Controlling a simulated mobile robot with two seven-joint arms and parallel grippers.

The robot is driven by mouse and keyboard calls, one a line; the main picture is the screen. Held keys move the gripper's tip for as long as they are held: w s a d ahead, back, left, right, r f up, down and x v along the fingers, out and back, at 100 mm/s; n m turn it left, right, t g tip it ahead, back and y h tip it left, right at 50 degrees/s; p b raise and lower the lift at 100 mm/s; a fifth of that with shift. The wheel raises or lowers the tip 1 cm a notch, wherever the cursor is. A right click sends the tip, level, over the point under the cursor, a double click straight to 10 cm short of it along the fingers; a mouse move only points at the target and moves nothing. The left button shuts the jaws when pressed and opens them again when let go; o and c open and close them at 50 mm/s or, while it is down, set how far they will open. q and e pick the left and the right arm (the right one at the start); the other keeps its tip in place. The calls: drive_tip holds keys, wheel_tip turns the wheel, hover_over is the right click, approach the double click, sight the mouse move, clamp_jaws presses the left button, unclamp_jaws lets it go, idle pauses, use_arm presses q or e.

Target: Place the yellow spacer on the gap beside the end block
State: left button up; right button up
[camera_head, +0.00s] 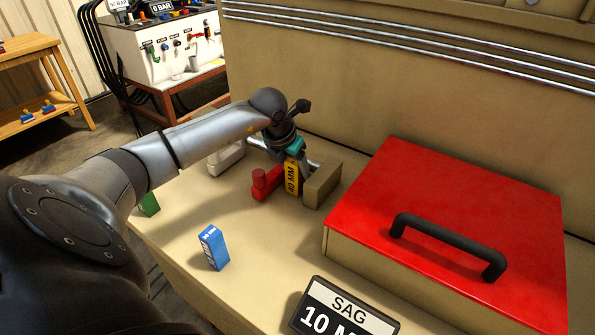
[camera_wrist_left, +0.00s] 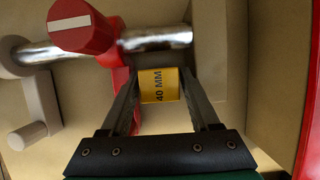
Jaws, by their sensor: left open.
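The yellow spacer (camera_head: 292,178), marked 40 MM, stands upright between a red block (camera_head: 266,183) on its left and the tan end block (camera_head: 323,184) on its right. My left gripper (camera_head: 292,154) is directly above the spacer, pointing down. In the left wrist view the spacer's labelled face (camera_wrist_left: 159,86) shows between the fingertips of the open left gripper (camera_wrist_left: 160,78), one finger on each side. Whether the spacer touches its neighbours or rests fully on the surface is hard to tell. My right gripper is not in view.
A blue spacer (camera_head: 213,247) stands on the bench's near-left part, and a green one (camera_head: 150,204) is partly behind my arm. A red-lidded box (camera_head: 460,190) with a black handle fills the right. A SAG sign (camera_head: 346,309) is at the front. A metal bar (camera_wrist_left: 158,39) runs beside the spacer.

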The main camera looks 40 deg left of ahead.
use_arm(q)
drive_tip(key=v, duration=0.8)
drive_tip(key=shift+r+p, duration=0.25)
drive_tip(key=shift+p, duration=0.05)
drive_tip(key=shift+d, duration=0.1)
